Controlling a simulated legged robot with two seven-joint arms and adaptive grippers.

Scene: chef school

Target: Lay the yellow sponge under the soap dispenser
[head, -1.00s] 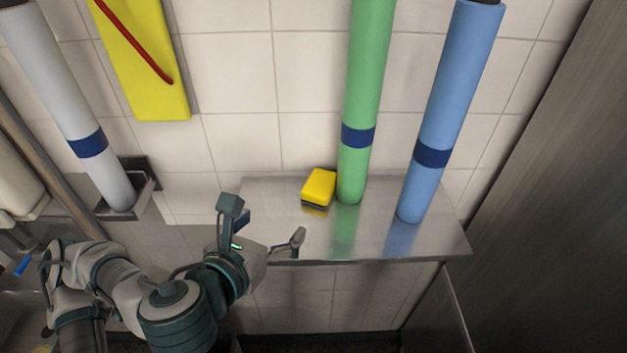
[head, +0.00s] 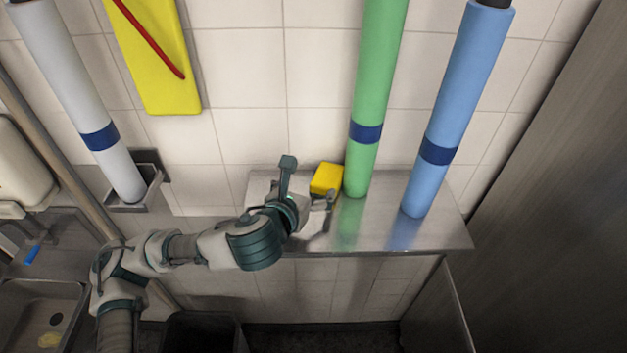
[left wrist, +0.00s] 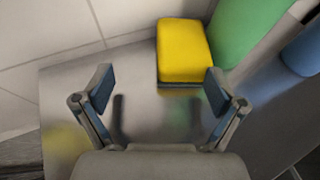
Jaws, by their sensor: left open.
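The yellow sponge (head: 326,179) lies on a steel shelf (head: 430,225) against the tiled wall, just left of a green cylinder. In the left wrist view the sponge (left wrist: 184,50) has a dark underside and lies ahead of the open fingers, nearer the right one. My left gripper (head: 308,182) is open and empty, low over the shelf just left of the sponge; the same gripper (left wrist: 159,92) shows in the left wrist view. A white box (head: 22,170) on the wall at the far left may be the soap dispenser. My right gripper is not in view.
A green cylinder (head: 373,100) and a blue cylinder (head: 455,110) stand on the shelf. A white cylinder (head: 80,100) stands in a wall bracket. A yellow board (head: 155,65) hangs on the wall. A steel sink (head: 40,305) is at the lower left.

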